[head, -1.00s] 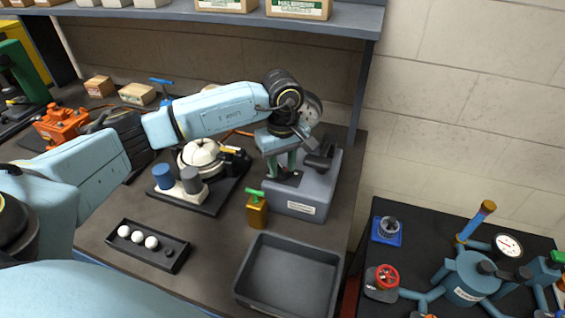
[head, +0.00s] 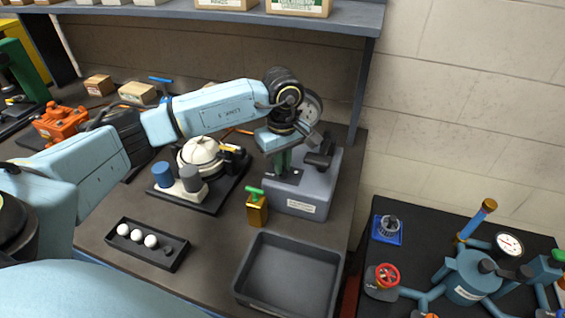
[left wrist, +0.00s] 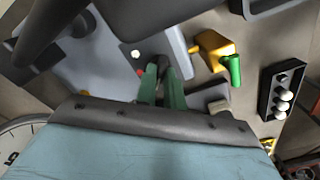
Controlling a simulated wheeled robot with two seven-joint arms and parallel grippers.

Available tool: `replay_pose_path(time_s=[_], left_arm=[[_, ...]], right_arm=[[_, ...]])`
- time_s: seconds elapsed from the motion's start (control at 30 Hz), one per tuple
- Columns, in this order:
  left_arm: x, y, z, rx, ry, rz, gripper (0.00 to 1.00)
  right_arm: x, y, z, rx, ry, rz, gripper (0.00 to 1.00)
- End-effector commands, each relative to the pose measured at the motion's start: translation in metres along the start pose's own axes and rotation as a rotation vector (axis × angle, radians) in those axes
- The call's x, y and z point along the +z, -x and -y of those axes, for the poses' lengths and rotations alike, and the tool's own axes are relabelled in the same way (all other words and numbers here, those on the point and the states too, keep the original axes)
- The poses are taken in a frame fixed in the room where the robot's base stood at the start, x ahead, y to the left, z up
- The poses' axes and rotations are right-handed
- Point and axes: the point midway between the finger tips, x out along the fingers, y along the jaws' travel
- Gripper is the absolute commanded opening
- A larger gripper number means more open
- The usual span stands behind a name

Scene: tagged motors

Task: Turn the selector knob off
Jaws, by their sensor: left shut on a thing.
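The selector knob (left wrist: 162,64) is a small dark knob on the top of a grey box, seen in the left wrist view. The grey box (head: 302,203) stands at the right of the bench in the head view. My left gripper (left wrist: 164,72) points down at the box top, its green fingers shut on the knob. In the head view the left gripper (head: 283,168) hides most of the knob, so its pointer setting cannot be read. My right gripper is in neither view.
A black lever (head: 321,154) rises from the box close to the gripper. A gauge (head: 311,107) stands behind. A brass block with a green handle (head: 257,207), an empty grey tray (head: 241,290) and a rack of white balls (head: 117,248) are in front.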

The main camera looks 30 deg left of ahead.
Motion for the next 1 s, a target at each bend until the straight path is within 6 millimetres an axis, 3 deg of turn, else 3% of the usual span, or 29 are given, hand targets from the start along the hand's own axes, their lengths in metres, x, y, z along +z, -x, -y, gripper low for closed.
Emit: replay_pose_path(time_s=[0.6,1.0], left_arm=[[0.0,0.0,0.001,0.002,0.496,0.0,0.0],[0.0,0.001,0.002,0.002,0.668,0.0,0.0]], right_arm=[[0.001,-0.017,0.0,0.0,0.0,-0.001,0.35],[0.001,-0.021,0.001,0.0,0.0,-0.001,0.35]])
